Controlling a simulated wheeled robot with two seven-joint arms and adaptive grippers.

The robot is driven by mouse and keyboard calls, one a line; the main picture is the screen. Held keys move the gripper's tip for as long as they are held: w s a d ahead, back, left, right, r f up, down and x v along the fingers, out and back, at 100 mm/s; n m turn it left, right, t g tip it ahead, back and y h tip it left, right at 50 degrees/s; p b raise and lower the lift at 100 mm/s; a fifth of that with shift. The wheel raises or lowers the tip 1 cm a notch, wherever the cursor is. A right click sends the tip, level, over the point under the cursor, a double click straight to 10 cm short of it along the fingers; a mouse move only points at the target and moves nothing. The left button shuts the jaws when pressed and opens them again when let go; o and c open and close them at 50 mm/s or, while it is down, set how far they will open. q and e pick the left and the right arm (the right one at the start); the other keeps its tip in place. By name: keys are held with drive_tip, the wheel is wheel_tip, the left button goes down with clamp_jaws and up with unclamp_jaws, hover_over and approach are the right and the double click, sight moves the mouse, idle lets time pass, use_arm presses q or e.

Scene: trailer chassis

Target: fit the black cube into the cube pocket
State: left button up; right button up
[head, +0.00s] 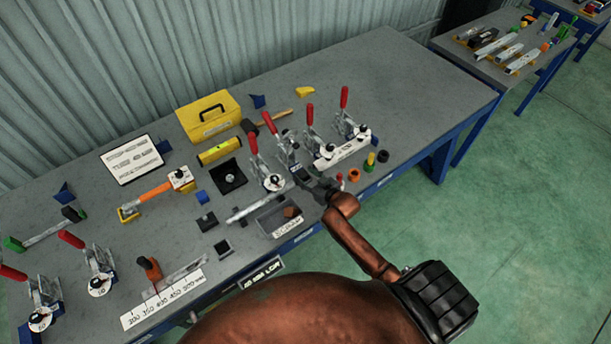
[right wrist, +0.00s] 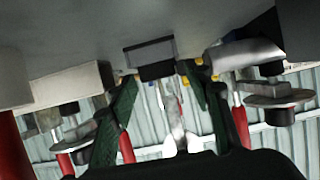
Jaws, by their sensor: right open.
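A small black cube (head: 207,221) lies on the grey bench, left of the grey tray. Just below it, a small dark square piece with a paler rim (head: 222,248) looks like the cube pocket; its inside is too small to make out. My right gripper (head: 299,174) is open over the bench, right of the tray and close to the toggle clamps, well apart from the cube. In the right wrist view the two dark green fingers of this gripper (right wrist: 159,76) are spread. A dark block lies in line between them; I cannot tell which thing it is. My left gripper is out of view.
Red-handled toggle clamps (head: 267,165) stand beside my right gripper. The grey tray (head: 262,218) holds a brown block. A blue cube (head: 202,197) and a black plate with a knob (head: 229,178) lie behind the black cube. The bench's back right is clear.

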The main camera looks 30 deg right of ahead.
drive_tip(key=v, duration=1.2)
drive_tip(key=shift+p, duration=0.3)
drive_tip(key=shift+f, duration=0.1)
drive_tip(key=s+a+f+g+h, duration=0.15)
drive_tip(key=s+g, duration=0.35)
drive_tip(key=s, duration=0.8)
drive_tip(key=s+a+f+g+h, duration=0.15)
drive_tip(key=s+g, duration=0.35)
drive_tip(key=s, duration=0.8)
wheel_tip(320, 180, down, 29)
drive_tip(key=s+a+g+y+b, duration=0.1)
drive_tip(key=a+y, duration=0.1)
drive_tip(key=s+f+g+b, duration=0.1)
drive_tip(key=s+f, duration=1.9)
drive_tip(key=shift+f+n, duration=0.3)
drive_tip(key=shift+f, duration=0.1)
